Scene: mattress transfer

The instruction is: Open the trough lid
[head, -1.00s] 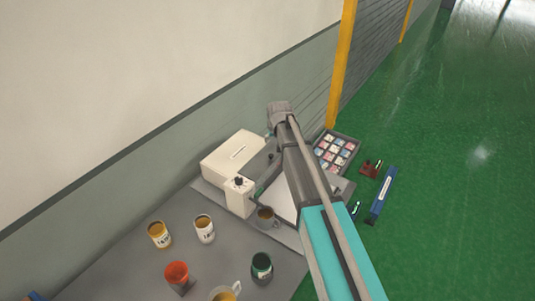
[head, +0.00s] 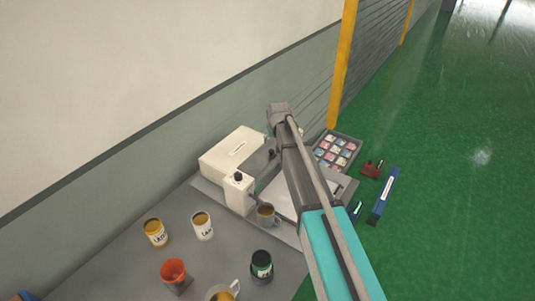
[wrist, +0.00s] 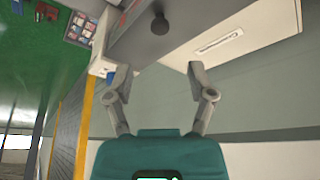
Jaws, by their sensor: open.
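A grey lid-like panel with a dark round knob (wrist: 159,24) shows at the top of the wrist view; I take it to be the trough lid. In the head view a dark knob (head: 271,154) shows beside the white box, and my arm hides much of the grey part around it. The lid looks closed, though its edges are partly out of view. My gripper (wrist: 161,77) is open and empty, its fingers spread apart below the knob in the wrist picture and not touching it.
A white labelled box (head: 232,149) stands against the wall beside a white post with a black knob (head: 238,178). Several cups, including a red one (head: 173,271), stand on the grey table (head: 125,270). A compartment tray (head: 336,150) lies beyond my arm.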

